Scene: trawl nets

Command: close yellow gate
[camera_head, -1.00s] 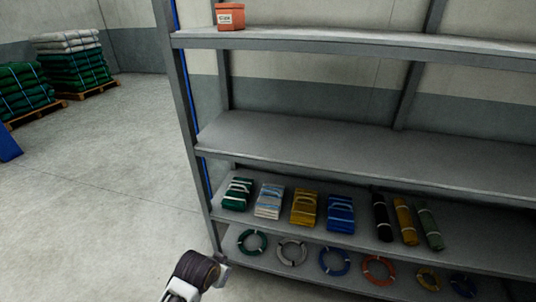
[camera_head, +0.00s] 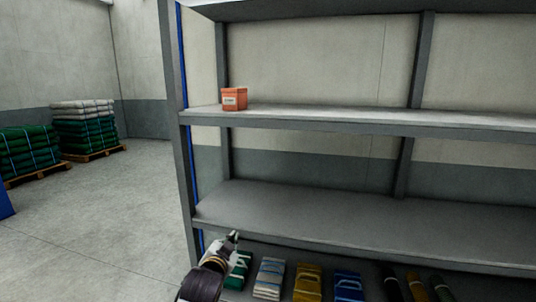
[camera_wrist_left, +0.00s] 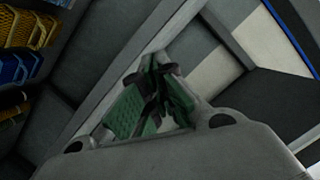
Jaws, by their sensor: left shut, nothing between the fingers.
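No yellow gate shows in either view. My left gripper (camera_head: 234,238) is at the lower left of the head view, in front of the shelf rack near its left post. It is shut with nothing in it. My right gripper is not in view.
A grey shelf rack (camera_head: 330,127) fills the right side. It holds an orange box (camera_head: 234,99) and a row of folded bundles, including a yellow one (camera_head: 307,284) and a blue one (camera_head: 348,287). Pallets of green bales (camera_head: 85,133) stand far left. The left floor (camera_head: 110,210) is clear.

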